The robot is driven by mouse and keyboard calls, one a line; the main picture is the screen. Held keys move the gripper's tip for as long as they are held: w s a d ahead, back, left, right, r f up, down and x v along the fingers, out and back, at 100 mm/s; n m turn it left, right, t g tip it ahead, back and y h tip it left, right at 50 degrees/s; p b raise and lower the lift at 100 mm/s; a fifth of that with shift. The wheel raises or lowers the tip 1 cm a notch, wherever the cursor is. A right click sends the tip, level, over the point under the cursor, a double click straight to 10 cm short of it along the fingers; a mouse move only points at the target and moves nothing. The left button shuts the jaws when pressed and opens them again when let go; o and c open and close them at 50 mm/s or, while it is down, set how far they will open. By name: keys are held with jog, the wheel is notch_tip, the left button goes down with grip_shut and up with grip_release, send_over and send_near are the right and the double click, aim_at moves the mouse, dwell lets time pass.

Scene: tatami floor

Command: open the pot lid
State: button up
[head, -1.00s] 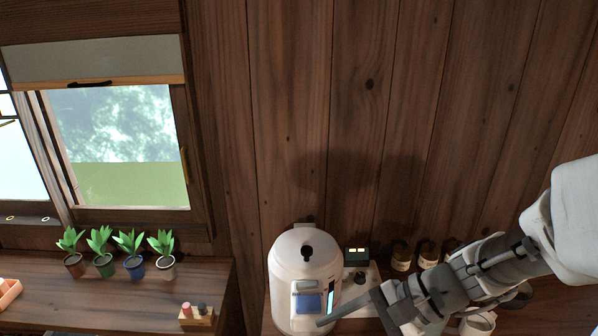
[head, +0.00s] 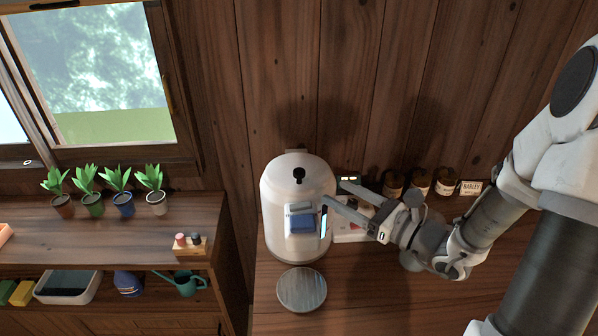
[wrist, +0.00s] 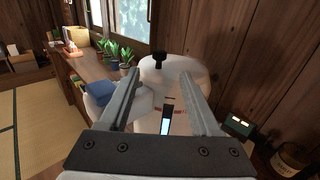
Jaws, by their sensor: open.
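The white pot (head: 275,215) stands upright on the wooden counter in the head view, with a blue panel on its front. Its rounded lid (head: 318,169) is closed, with a black knob-like piece (head: 298,175) on top. In the wrist view the lid (wrist: 185,75) lies beyond my fingers, and the black piece (wrist: 158,62) shows between their tips. My gripper (head: 332,190) is open at the pot's upper right side, its fingers pointing toward the pot. Nothing is seen between the fingers. I cannot tell whether a fingertip touches the pot.
A round grey plate (head: 301,289) lies in front of the pot. A white device (head: 349,232) sits at its right, partly behind my gripper. Several brown jars (head: 421,181) and a barley sign (head: 471,187) stand along the wall. A shelf with potted plants (head: 124,205) is at left.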

aim_at(304, 175)
jog(key=x, duration=1.2)
jog(key=shift+s, duration=0.1)
grip_shut()
dwell(1.0)
